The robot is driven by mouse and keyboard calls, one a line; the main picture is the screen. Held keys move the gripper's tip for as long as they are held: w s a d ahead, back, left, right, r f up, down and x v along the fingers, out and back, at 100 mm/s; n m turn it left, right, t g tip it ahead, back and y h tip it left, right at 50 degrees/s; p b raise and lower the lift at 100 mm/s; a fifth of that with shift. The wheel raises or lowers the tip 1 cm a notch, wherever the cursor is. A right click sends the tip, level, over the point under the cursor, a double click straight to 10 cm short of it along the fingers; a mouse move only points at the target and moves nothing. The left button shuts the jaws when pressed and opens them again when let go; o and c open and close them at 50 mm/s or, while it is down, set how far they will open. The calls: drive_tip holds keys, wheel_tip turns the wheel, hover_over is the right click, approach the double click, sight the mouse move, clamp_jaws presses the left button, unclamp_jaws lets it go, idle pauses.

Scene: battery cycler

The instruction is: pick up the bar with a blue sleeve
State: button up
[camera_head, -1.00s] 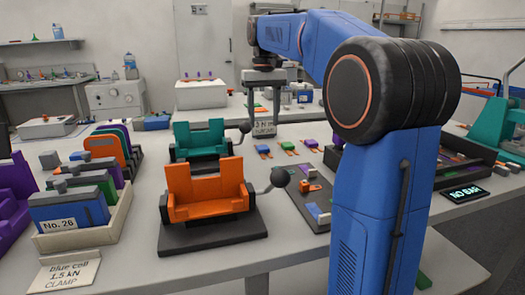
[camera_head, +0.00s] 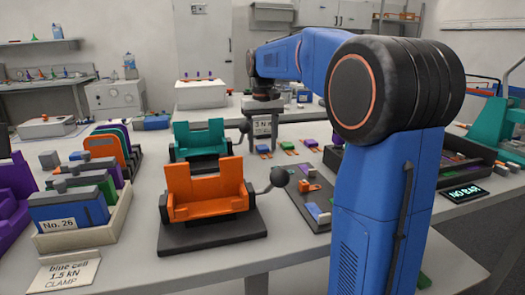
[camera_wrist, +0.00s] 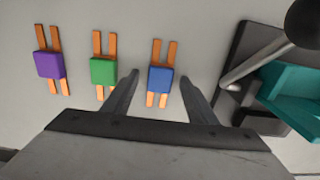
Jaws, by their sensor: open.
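The bar with a blue sleeve (camera_wrist: 160,79) lies flat on the pale bench, its paired copper strips sticking out at both ends. In the head view it shows small (camera_head: 263,149), just below my gripper (camera_head: 264,138). In the wrist view my gripper (camera_wrist: 159,77) is open, with one finger on each side of the blue sleeve and a gap on both sides. The fingers look apart from the bar; how high they are above the bench is hard to tell. Similar bars with a green sleeve (camera_wrist: 103,72) and a purple sleeve (camera_wrist: 49,65) lie to its left there.
In the wrist view a teal clamp fixture (camera_wrist: 290,92) with a lever stands close right of my right finger. In the head view an orange clamp fixture (camera_head: 208,192) stands nearer. A rack of cells (camera_head: 75,212) is left. A "NO BAR" display (camera_head: 464,193) is right.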

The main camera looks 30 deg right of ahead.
drive_tip(key=c, duration=1.2)
drive_tip(key=shift+r, duration=0.1)
